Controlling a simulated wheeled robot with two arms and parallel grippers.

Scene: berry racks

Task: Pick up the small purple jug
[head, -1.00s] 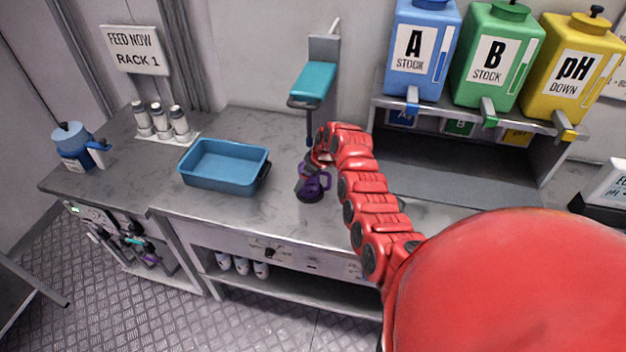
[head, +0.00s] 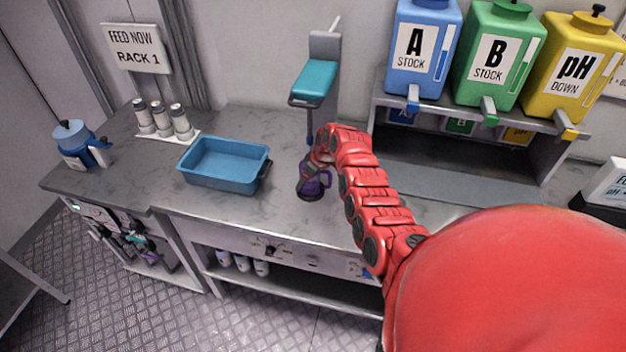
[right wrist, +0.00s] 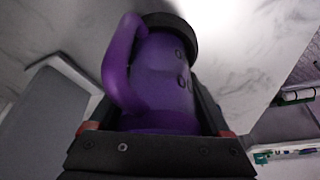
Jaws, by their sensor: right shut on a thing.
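The small purple jug (head: 313,187) stands on the grey counter, right of the blue tray, in the head view. It fills the middle of the right wrist view (right wrist: 160,85), with its purple handle on the left and a dark end at the top. My right gripper (head: 309,174) is shut on the jug, with a dark finger on each side of its body in the wrist view. The gripper partly hides the jug in the head view. I cannot tell whether the jug's base touches the counter. My left gripper is not in view.
A blue tray (head: 224,183) sits left of the jug. A teal-topped stand (head: 313,82) rises behind it. Stock containers A (head: 421,75), B (head: 490,88) and pH (head: 570,98) stand on a shelf at right. A blue jug (head: 96,158) and three bottles stand at left.

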